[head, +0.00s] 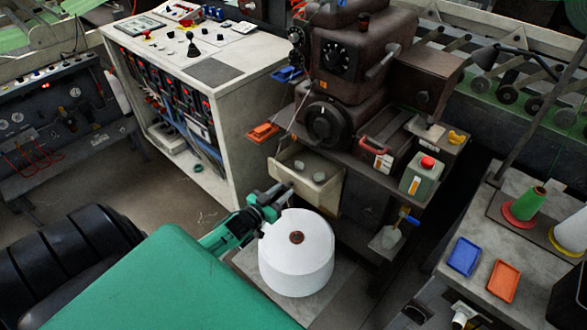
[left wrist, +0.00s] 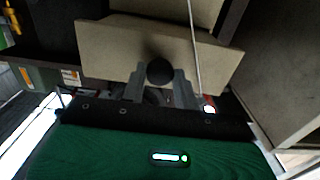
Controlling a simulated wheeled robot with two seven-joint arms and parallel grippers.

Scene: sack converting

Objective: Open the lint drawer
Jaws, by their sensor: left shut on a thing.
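The lint drawer (head: 305,190) is a cream box under the dark machine in the head view. It stands pulled out, and grey lint clumps (head: 319,177) show inside it. In the left wrist view its pale front panel (left wrist: 108,60) has a round black knob (left wrist: 159,71). My left gripper (head: 281,194) is at the drawer's front, with its fingers on either side of the knob; the left wrist view shows the fingers (left wrist: 159,86) closed on it. In the head view the knob is hidden by the gripper. My right gripper is not in view.
A large white thread cone (head: 298,262) stands just in front of the drawer, close to my left gripper. A cream control cabinet (head: 245,110) is to the left.

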